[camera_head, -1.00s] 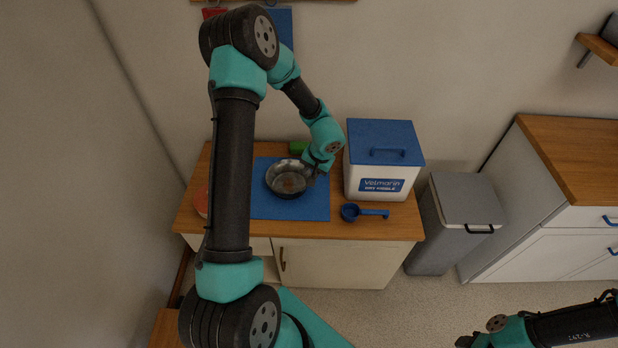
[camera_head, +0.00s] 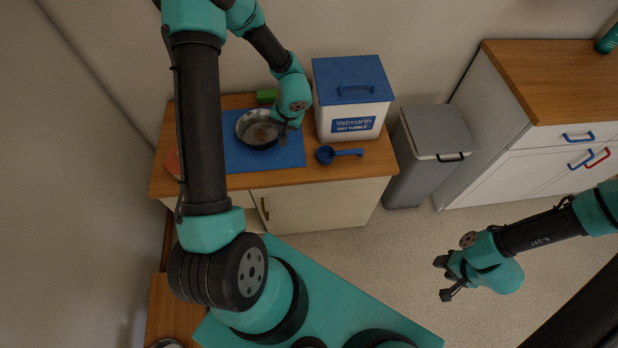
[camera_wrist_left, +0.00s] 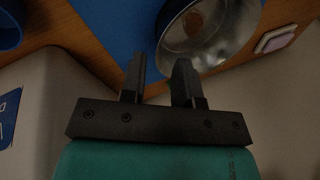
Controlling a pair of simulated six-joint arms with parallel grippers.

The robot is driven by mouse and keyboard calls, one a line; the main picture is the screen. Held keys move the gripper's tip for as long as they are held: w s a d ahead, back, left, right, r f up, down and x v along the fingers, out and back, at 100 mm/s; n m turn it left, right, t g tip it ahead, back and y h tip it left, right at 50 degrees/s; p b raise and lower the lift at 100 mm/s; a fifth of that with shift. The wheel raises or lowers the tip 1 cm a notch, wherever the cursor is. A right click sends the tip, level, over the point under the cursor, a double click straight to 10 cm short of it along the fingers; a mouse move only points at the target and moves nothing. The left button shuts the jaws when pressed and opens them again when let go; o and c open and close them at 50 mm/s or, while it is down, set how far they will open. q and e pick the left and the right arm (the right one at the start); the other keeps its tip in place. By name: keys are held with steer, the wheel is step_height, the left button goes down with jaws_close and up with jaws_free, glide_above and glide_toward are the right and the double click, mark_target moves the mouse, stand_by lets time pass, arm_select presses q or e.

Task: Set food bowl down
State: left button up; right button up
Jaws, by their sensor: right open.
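The metal food bowl (camera_head: 258,130) stands upright on the blue mat (camera_head: 290,157) on the wooden-topped cabinet. A little brown food shows inside it. My left gripper (camera_head: 285,128) is at the bowl's right side. In the left wrist view, the fingers of my left gripper (camera_wrist_left: 160,68) stand apart with nothing held between them. The bowl (camera_wrist_left: 215,40) is just beyond them, its rim close to the right finger; I cannot tell whether they touch. My right gripper (camera_head: 443,279) is open and empty over the floor at the lower right.
A white bin with a blue lid (camera_head: 352,95) stands right of the mat, with a blue scoop (camera_head: 335,154) in front. A green block (camera_head: 266,96) lies behind the bowl. A grey bin (camera_head: 433,140) and another cabinet (camera_head: 545,85) stand further right.

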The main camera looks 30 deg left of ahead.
arm_select(q)
steer(key=shift+m+t, duration=0.3)
steer(key=shift+t, duration=0.6)
steer(key=s+d+f, duration=0.2)
steer(key=f, duration=0.1)
steer(key=shift+d+f, duration=0.15)
steer(key=shift+d, duration=0.15)
steer(key=d+f, duration=0.1)
steer(key=s+d+f+t+h, duration=0.1)
steer(key=d, duration=0.1)
steer(key=s+d+f+h, duration=0.1)
steer(key=d, duration=0.1)
steer(key=shift+s+f, duration=0.1)
steer(key=shift+s, duration=0.1)
steer(key=s+d+f+g+h, duration=0.2)
steer(key=s+d+h, duration=0.3)
steer(key=d, duration=0.6)
steer(key=shift+s+d+f+m+h, duration=0.3)
steer(key=shift+s+f+m, duration=0.1)
steer(key=shift+s, duration=0.85)
